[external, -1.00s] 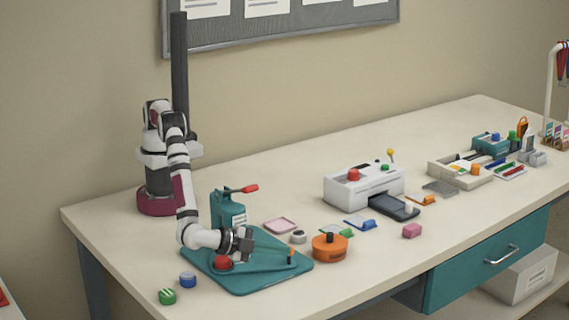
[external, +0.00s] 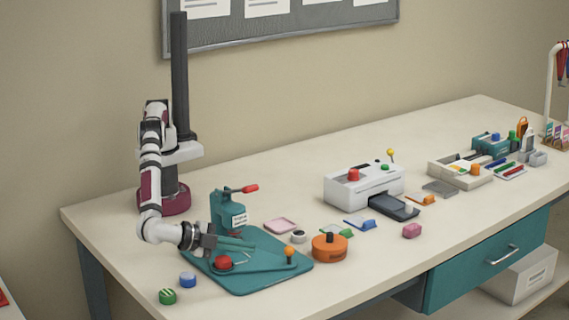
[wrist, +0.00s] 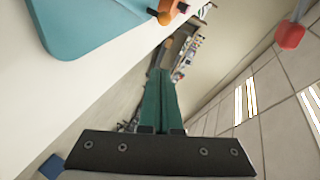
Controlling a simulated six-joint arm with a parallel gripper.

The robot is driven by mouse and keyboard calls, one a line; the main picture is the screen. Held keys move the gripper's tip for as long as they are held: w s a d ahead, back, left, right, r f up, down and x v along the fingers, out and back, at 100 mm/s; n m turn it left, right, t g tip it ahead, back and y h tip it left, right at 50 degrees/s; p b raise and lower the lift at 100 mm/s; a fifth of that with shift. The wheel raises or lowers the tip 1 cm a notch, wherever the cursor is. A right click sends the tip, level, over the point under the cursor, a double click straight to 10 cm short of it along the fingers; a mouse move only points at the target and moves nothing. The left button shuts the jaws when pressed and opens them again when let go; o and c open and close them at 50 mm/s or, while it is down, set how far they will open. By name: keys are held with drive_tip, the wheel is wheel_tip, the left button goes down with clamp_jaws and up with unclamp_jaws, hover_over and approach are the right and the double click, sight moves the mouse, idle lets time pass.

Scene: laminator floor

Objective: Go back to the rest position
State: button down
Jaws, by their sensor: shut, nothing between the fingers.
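My gripper (external: 250,246) is shut and empty, its teal fingers pressed together. In the external view it points right, over the left part of a teal base plate (external: 270,282), near the teal press (external: 226,212) with its red-tipped lever. In the wrist view the closed fingers (wrist: 161,75) run up the middle. The teal plate (wrist: 80,25) fills the upper left there, and the red lever tip (wrist: 290,36) shows at upper right. My arm folds down from its column at the table's left end.
A red knob (external: 223,263) and an orange-topped post (external: 290,251) stand on the plate. Green (external: 167,296) and blue (external: 187,280) round pieces lie in front. An orange round tool (external: 329,248) and a white laminator (external: 363,185) stand to the right. The front left tabletop is mostly clear.

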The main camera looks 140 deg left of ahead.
drive_tip(key=s+a+r+m+g+h, duration=0.1)
drive_tip(key=a+r+m, duration=0.1)
drive_tip(key=r, duration=0.4)
drive_tip(key=s+a+r+m+g, duration=0.1)
drive_tip(key=s+a+r+m, duration=0.15)
drive_tip(key=r, duration=0.35)
drive_tip(key=s+a+r+g+h, duration=0.25)
drive_tip(key=s+a+r, duration=0.35)
drive_tip(key=s, duration=0.4)
drive_tip(key=s+f+h, duration=0.2)
drive_tip(key=s+h, duration=0.2)
drive_tip(key=s, duration=0.9)
drive_tip(key=s+f+m+h, duration=0.1)
drive_tip(key=s+f+h, duration=0.2)
drive_tip(key=s, duration=1.1)
drive_tip(key=shift+s+a+f+h, duration=0.15)
drive_tip(key=shift+s+h, duration=0.15)
drive_tip(key=shift+h, duration=0.25)
